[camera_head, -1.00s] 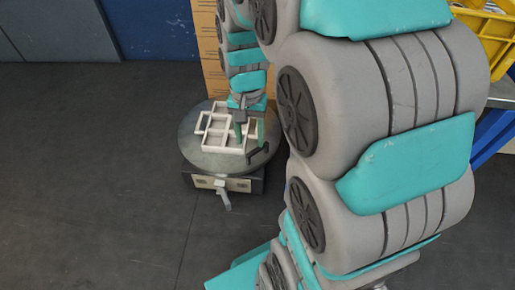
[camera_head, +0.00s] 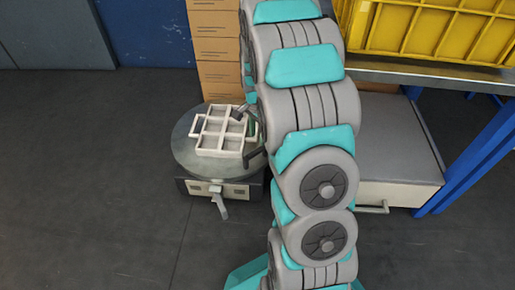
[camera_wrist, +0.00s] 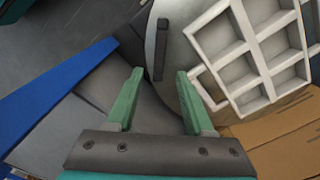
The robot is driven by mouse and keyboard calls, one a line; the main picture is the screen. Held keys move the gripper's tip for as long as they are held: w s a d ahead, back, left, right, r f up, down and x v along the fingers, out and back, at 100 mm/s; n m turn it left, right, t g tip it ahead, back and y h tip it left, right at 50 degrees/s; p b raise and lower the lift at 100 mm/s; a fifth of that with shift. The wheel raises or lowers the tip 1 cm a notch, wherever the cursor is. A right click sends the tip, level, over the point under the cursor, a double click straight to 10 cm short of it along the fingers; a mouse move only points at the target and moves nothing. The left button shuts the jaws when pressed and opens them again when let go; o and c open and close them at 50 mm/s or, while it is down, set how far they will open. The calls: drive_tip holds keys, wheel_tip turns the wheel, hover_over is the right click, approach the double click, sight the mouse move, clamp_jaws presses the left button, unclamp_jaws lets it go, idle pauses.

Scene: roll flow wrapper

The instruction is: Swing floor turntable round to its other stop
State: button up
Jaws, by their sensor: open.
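The floor turntable (camera_head: 185,158) is a round grey disc on a low box base, left of my arm in the head view. A white divided tray (camera_head: 222,131) lies on it. A dark handle (camera_head: 253,157) stands out at the disc's right edge, and a grey lever (camera_head: 219,203) hangs at the base's front. In the wrist view, my gripper (camera_wrist: 158,75) has its green fingers apart and empty. The dark handle (camera_wrist: 161,48) is just beyond the fingertips, between their lines; contact cannot be told. My arm hides the disc's right edge in the head view.
Stacked cardboard boxes (camera_head: 217,50) stand right behind the turntable. A grey drawer cabinet (camera_head: 395,165) and a blue-legged bench with a yellow crate (camera_head: 425,35) are at the right. The floor left of the turntable is clear.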

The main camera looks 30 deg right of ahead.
sight(257, 150)
wheel_tip(257, 150, down, 7)
drive_tip(key=shift+s+r+b, duration=0.1)
drive_tip(key=shift+r+b, duration=0.1)
drive_tip(key=shift+b, duration=0.2)
drive_tip(key=shift+c, duration=0.2)
clamp_jaws()
idle(1.1)
